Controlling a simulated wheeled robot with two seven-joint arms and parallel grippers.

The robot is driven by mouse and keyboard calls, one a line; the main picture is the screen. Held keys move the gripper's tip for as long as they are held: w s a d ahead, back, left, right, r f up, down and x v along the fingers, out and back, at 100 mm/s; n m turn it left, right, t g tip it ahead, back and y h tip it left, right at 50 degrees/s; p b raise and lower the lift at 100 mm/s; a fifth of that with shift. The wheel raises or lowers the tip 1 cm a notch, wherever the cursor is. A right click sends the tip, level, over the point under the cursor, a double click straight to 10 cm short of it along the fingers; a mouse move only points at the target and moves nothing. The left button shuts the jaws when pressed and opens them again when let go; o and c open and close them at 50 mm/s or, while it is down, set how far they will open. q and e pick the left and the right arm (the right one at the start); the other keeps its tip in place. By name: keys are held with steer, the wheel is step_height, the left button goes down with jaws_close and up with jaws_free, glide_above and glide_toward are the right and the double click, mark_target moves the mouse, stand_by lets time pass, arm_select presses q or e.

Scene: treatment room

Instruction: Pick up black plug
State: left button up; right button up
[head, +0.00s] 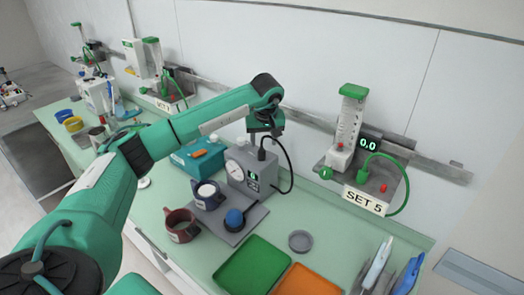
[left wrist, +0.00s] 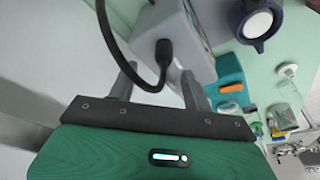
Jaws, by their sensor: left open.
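The black plug (head: 262,154) stands upright in the top of a grey box with a dial and a small display (head: 238,172). A black cable rises from the plug and loops down to the right of the box. My left gripper (head: 266,133) is just above the plug, pointing down. In the left wrist view, the plug (left wrist: 164,48) lies ahead of the open fingers of my left gripper (left wrist: 158,73), roughly between them. The cable passes between the fingers. The fingers look apart from the plug. My right gripper is not in view.
A teal box (head: 198,160), a dark blue mug (head: 208,196) and a brown mug (head: 181,226) stand close by on the left. A green tray (head: 252,264) and an orange tray (head: 308,281) lie in front. The SET 5 wall unit (head: 363,200) is at right.

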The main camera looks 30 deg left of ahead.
mark_target(262, 150)
arm_select(q)
steer(key=shift+a+f+p, duration=0.2)
steer(key=shift+f+p, duration=0.4)
steer(key=shift+f, duration=0.1)
steer(key=p+x, duration=0.1)
steer(key=x, duration=0.2)
steer(key=shift+a+f+p, duration=0.15)
steer(key=shift+a+p, duration=0.05)
steer(key=shift+p, duration=0.2)
steer(key=shift+f, duration=0.5)
steer(key=c, duration=1)
steer(key=shift+c, duration=0.2)
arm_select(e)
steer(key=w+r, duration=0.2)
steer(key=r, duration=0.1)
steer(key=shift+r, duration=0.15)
